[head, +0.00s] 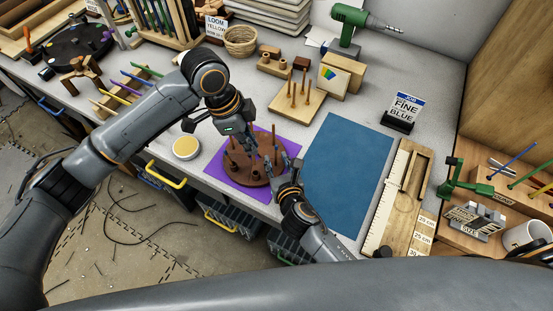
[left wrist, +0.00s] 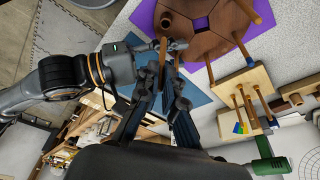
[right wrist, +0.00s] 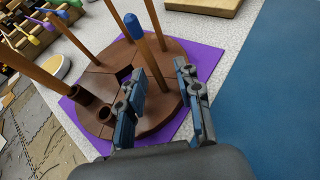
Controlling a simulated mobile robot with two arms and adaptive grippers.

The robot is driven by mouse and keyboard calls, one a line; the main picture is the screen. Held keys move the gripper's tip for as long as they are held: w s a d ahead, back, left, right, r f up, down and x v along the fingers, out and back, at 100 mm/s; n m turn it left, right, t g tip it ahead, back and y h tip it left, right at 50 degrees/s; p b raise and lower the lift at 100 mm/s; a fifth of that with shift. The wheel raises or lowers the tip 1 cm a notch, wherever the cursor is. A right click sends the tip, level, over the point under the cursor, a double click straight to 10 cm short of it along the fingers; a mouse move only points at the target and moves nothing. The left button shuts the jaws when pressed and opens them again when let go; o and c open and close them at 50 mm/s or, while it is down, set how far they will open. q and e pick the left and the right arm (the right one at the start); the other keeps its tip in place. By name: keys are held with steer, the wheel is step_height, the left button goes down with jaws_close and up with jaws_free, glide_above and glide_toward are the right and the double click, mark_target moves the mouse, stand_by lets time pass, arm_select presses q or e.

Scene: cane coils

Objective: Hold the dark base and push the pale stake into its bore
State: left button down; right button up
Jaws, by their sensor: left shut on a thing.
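The dark brown round base (head: 262,178) lies on a purple mat, with tan stakes and short sockets standing on it. It also shows in the left wrist view (left wrist: 205,43) and the right wrist view (right wrist: 97,84). My left gripper (head: 251,148) is over the base, its fingers closed on a thin pale stake (left wrist: 162,54); the stake's lower end is hard to make out. My right gripper (head: 291,163) is at the base's right edge. In the right wrist view its fingers (right wrist: 160,82) are apart, with a blue-tipped stake (right wrist: 151,58) showing between them.
A blue mat (head: 348,175) is clear to the right, with a wooden ruler board (head: 402,205) beyond it. A yellow-topped round tin (head: 186,148) sits left of the purple mat. A wooden peg block (head: 290,107) and a green drill (head: 350,28) stand behind.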

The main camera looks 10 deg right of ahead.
steer(key=shift+w+f, duration=0.15)
steer(key=shift+w, duration=0.3)
steer(key=shift+c, duration=1.3)
jaws_close()
